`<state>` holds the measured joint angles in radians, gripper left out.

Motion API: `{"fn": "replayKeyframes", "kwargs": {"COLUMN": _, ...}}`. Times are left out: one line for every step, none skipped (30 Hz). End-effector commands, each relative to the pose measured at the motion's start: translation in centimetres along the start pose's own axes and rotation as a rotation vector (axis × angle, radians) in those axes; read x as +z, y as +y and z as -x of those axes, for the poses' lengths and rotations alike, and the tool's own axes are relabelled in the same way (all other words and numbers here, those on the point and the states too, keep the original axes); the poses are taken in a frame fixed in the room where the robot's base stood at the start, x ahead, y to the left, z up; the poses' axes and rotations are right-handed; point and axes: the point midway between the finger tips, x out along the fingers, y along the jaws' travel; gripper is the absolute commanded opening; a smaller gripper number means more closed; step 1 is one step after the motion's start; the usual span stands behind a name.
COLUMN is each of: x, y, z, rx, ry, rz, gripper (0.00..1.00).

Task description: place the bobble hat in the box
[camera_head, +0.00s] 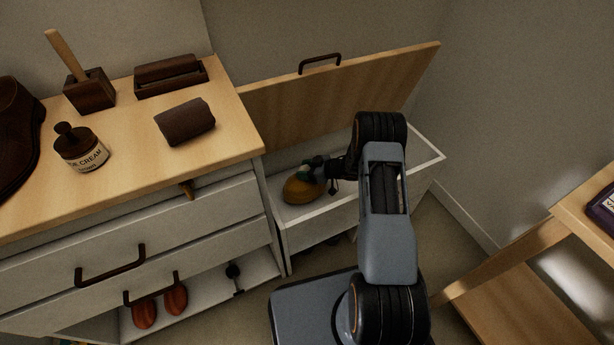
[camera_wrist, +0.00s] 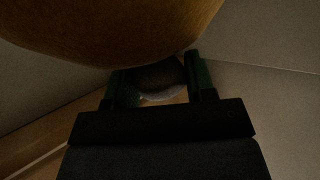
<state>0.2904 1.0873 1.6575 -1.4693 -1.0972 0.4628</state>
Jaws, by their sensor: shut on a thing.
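The mustard-coloured bobble hat (camera_head: 300,191) is inside the white box (camera_head: 318,227), toward its left end, below the rim line in the head view. The wooden lid (camera_head: 345,88) of the box stands open at the back. My gripper (camera_head: 312,172) reaches into the box from the right and is shut on the hat's bobble. In the wrist view the hat (camera_wrist: 115,28) fills the top, with the bobble between the fingertips of my gripper (camera_wrist: 160,82). Whether the hat touches the box floor cannot be told.
A drawer cabinet (camera_head: 150,250) stands left of the box. On its top are a brush holder (camera_head: 90,89), a shoe cream jar (camera_head: 80,148), a dark rolled cloth (camera_head: 185,121) and a shoe. A wooden table (camera_head: 545,262) is at right. The box's right part looks free.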

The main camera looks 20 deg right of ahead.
Motion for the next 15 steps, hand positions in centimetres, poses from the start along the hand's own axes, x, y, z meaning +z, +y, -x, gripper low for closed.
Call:
{"fn": "replayKeyframes", "kwargs": {"x": 1.1, "y": 0.0, "z": -0.4, "rx": 0.0, "ry": 0.0, "rz": -0.003, "gripper": 0.13}}
{"fn": "replayKeyframes", "kwargs": {"x": 1.5, "y": 0.0, "z": -0.5, "rx": 0.0, "ry": 0.0, "rz": -0.003, "gripper": 0.13}}
{"fn": "replayKeyframes", "kwargs": {"x": 1.9, "y": 0.1, "z": -0.7, "rx": 0.001, "ry": 0.0, "rz": -0.003, "gripper": 0.13}}
{"fn": "replayKeyframes", "kwargs": {"x": 2.2, "y": 0.1, "z": -0.8, "rx": 0.002, "ry": 0.0, "rz": -0.003, "gripper": 0.13}}
{"fn": "replayKeyframes", "kwargs": {"x": 2.4, "y": 0.1, "z": -0.9, "rx": 0.002, "ry": 0.0, "rz": -0.003, "gripper": 0.13}}
{"fn": "replayKeyframes", "kwargs": {"x": 2.4, "y": 0.2, "z": -0.9, "rx": 0.002, "ry": 0.0, "rz": -0.002, "gripper": 0.13}}
{"fn": "replayKeyframes", "kwargs": {"x": 2.4, "y": 0.2, "z": -0.9, "rx": 0.003, "ry": 0.0, "rz": -0.002, "gripper": 0.13}}
{"fn": "replayKeyframes", "kwargs": {"x": 2.4, "y": 0.2, "z": -0.8, "rx": 0.003, "ry": 0.001, "rz": -0.002, "gripper": 0.13}}
{"fn": "replayKeyframes", "kwargs": {"x": 2.3, "y": 0.2, "z": -0.8, "rx": 0.003, "ry": 0.001, "rz": -0.002, "gripper": 0.13}}
{"fn": "replayKeyframes", "kwargs": {"x": 2.3, "y": 0.2, "z": -0.8, "rx": 0.003, "ry": 0.0, "rz": -0.002, "gripper": 0.13}}
{"fn": "replayKeyframes", "kwargs": {"x": 2.3, "y": 0.2, "z": -0.8, "rx": 0.003, "ry": 0.0, "rz": -0.002, "gripper": 0.13}}
{"fn": "replayKeyframes", "kwargs": {"x": 2.3, "y": 0.2, "z": -0.8, "rx": 0.003, "ry": 0.0, "rz": -0.002, "gripper": 0.13}}
{"fn": "replayKeyframes", "kwargs": {"x": 2.3, "y": 0.2, "z": -0.8, "rx": 0.003, "ry": 0.0, "rz": -0.002, "gripper": 0.13}}
{"fn": "replayKeyframes", "kwargs": {"x": 2.4, "y": 0.2, "z": -0.8, "rx": 0.003, "ry": 0.0, "rz": -0.002, "gripper": 0.13}}
{"fn": "replayKeyframes", "kwargs": {"x": 2.5, "y": 0.2, "z": -0.8, "rx": 0.003, "ry": 0.0, "rz": -0.003, "gripper": 0.13}}
